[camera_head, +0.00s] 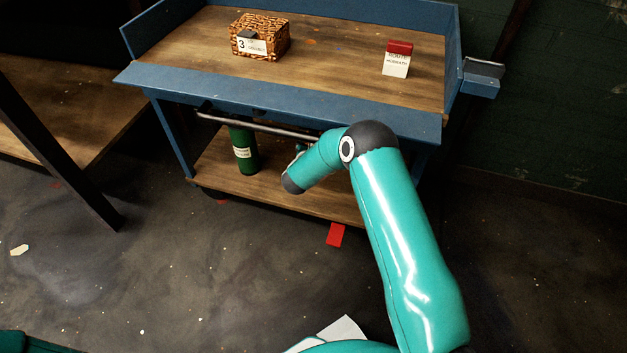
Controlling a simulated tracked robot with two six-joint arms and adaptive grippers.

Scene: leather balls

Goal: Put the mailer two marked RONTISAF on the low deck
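I cannot make out a mailer marked RONTISAF. The low deck (215,165) is the wooden lower shelf of a blue workbench, partly hidden by the upper deck and my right arm. My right arm comes up from the bottom right, bends at a dark joint, and its forearm ends in front of the low deck. Its gripper is hidden behind the arm and the bench's edge. My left gripper is out of view.
A green cylinder (244,150) with a white label stands on the low deck. The upper deck (325,45) holds a patterned box (272,35) labelled 3 and a red-topped white card or box (397,62) with unclear print. A red piece (335,235) lies below the front edge.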

